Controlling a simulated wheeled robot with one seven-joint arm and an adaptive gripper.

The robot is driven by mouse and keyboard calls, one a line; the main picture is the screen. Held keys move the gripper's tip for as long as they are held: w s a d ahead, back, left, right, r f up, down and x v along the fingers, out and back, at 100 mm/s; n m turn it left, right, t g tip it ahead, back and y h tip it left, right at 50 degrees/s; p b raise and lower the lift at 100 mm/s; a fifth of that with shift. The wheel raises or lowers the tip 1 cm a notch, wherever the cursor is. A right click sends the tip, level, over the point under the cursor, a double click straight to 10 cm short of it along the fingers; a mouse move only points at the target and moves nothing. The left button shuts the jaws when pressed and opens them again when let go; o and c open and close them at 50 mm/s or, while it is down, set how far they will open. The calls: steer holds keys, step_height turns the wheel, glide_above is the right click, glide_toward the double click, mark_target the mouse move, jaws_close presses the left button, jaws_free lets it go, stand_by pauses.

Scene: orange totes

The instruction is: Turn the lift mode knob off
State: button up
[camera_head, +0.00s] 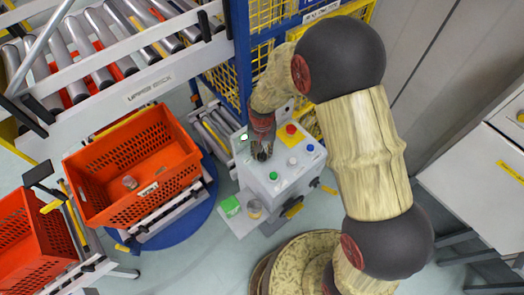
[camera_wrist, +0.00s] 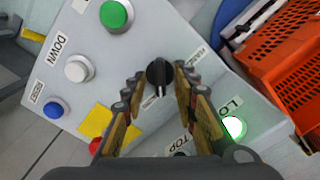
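The black lift mode knob (camera_wrist: 159,72) sits on the grey control panel (camera_wrist: 190,30), between and just beyond my fingertips in the wrist view. A white mark shows on the knob's lower side, towards my gripper. My gripper (camera_wrist: 160,74) has its two fingers apart, one on each side of the knob, with a narrow gap visible. I cannot tell whether either tip touches it. In the head view my gripper (camera_head: 262,150) points down at the control box (camera_head: 250,178) and mostly hides the knob. The label beside the knob is partly covered and hard to read.
Near the knob are a green button (camera_wrist: 114,14), a white button (camera_wrist: 78,68), a blue button (camera_wrist: 54,109), a red button (camera_wrist: 95,145) on a yellow plate, and a lit green lamp (camera_wrist: 235,127). An orange tote (camera_head: 150,190) stands left of the box; a blue-framed cage (camera_head: 225,85) rises behind.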

steer(key=shift+c, duration=1)
jaws_close()
steer(key=shift+n, duration=0.4)
steer(key=n+b, duration=0.1)
steer(key=n, duration=0.2)
steer(key=shift+n, duration=0.3)
steer(key=n+b, duration=0.1)
steer(key=n, duration=0.3)
steer(key=shift+n, duration=0.3)
steer(key=shift+o, duration=1)
jaws_free()
